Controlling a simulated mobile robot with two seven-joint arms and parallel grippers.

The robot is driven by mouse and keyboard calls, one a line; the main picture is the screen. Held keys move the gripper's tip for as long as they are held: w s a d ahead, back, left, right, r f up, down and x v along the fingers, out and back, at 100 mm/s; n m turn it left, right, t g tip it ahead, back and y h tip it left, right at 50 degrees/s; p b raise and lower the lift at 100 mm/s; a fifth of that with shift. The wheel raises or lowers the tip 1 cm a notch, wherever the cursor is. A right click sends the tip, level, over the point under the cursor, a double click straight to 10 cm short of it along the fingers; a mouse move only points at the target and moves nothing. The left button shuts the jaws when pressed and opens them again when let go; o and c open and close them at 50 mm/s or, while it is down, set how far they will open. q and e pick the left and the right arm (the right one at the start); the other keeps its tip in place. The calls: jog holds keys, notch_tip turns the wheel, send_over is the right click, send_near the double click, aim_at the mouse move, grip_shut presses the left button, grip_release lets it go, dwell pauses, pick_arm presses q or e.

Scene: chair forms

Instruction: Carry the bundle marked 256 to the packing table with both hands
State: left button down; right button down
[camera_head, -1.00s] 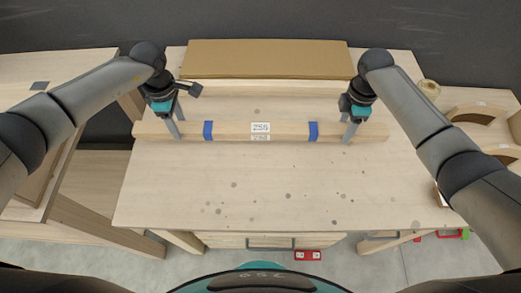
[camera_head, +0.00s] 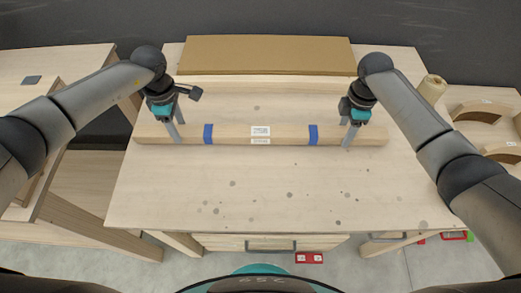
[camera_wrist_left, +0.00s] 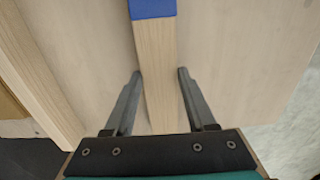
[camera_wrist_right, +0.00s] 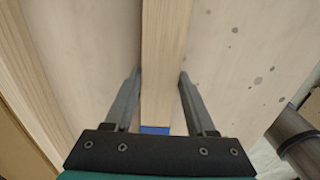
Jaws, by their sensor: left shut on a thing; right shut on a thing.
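The bundle (camera_head: 283,134) is a long pale wooden bar with two blue bands and a white label (camera_head: 260,131), whose print is too small to read now. It lies crosswise over the far half of a pale wooden table (camera_head: 270,185). I cannot tell whether it touches the tabletop. My left gripper (camera_head: 176,137) is shut on it outside the left blue band; the left wrist view shows the bar (camera_wrist_left: 157,70) between the fingers. My right gripper (camera_head: 348,138) is shut on it outside the right band, and the bar (camera_wrist_right: 162,60) runs between its fingers.
A brown cardboard-coloured panel (camera_head: 265,55) and a pale strip (camera_head: 265,82) lie behind the bundle. A tan roll (camera_head: 432,88) stands at the right edge. Curved wooden forms (camera_head: 480,112) are on shelving at right. Another wooden bench (camera_head: 60,62) stands left. The front tabletop is clear, with dark spots.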

pick_arm(q)
jog(key=shift+f+b, duration=0.5)
jog(key=shift+f, duration=0.1)
pick_arm(e)
jog(key=shift+f, duration=0.6)
pick_arm(q)
jog(key=c, duration=0.7)
grip_release()
jog(key=shift+f, duration=0.15)
pick_arm(e)
jog(key=c, duration=0.7)
grip_release()
jog(key=shift+f, duration=0.15)
pick_arm(q)
jog(key=o, duration=0.5)
pick_arm(e)
jog(key=o, duration=0.5)
pick_arm(q)
notch_tip(320, 180, up, 12)
jog(key=shift+r, duration=0.1)
pick_arm(e)
notch_tip(320, 180, up, 12)
jog(key=shift+r, duration=0.15)
